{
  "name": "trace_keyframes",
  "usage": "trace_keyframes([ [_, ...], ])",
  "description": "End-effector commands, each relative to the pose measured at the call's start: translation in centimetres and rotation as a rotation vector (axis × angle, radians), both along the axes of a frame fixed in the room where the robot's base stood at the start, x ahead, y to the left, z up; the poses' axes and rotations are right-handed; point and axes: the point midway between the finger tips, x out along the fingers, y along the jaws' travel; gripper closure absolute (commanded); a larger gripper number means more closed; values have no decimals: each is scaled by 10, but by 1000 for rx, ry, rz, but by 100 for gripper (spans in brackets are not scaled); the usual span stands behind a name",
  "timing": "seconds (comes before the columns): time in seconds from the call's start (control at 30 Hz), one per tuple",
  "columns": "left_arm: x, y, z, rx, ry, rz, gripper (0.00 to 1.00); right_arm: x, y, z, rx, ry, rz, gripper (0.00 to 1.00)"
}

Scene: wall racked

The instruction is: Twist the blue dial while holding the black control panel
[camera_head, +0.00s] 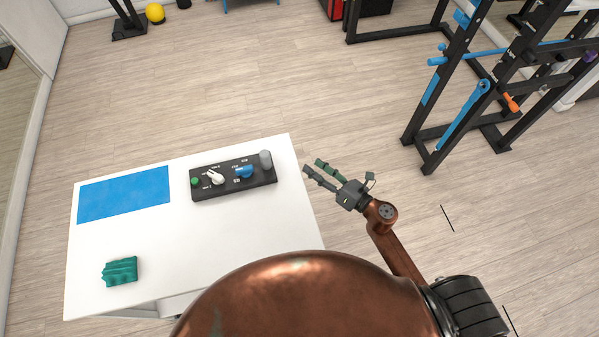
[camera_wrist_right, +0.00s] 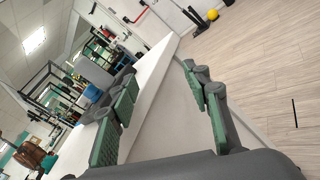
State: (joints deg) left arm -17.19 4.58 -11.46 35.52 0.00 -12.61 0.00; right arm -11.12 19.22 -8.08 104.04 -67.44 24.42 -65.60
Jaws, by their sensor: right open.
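The black control panel (camera_head: 217,186) lies at the back right of the white table in the head view. The blue dial (camera_head: 244,171) is on its right half, between a white knob (camera_head: 215,177) and a grey knob (camera_head: 266,159). A green button (camera_head: 195,181) is at its left end. My right gripper (camera_head: 313,166) is open and empty, just off the table's right edge, apart from the panel. In the right wrist view the fingers (camera_wrist_right: 162,95) are spread, and the blue dial (camera_wrist_right: 93,93) shows partly behind the left finger. My left gripper is not seen.
The white table (camera_head: 190,245) also holds a blue mat (camera_head: 125,194) at left and a crumpled green cloth (camera_head: 120,271) at front left. A black rack (camera_head: 436,110) stands on the floor at right.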

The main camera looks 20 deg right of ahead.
Motion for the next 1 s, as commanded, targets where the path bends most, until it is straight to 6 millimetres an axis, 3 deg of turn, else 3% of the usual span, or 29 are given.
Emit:
trace_keyframes([
  [0.03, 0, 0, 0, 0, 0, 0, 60, -6, 14, 21, -75, -75, 45, 56],
  [0.2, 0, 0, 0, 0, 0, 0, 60, -30, 52, 64, -290, -275, 159, 56],
  [0.43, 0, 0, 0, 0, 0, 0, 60, -43, 73, 84, -410, -388, 215, 56],
  [0.57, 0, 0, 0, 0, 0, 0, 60, -34, 82, 84, -414, -393, 216, 56],
  [1.0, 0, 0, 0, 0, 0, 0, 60, 21, 136, 84, -409, -390, 213, 56],
])
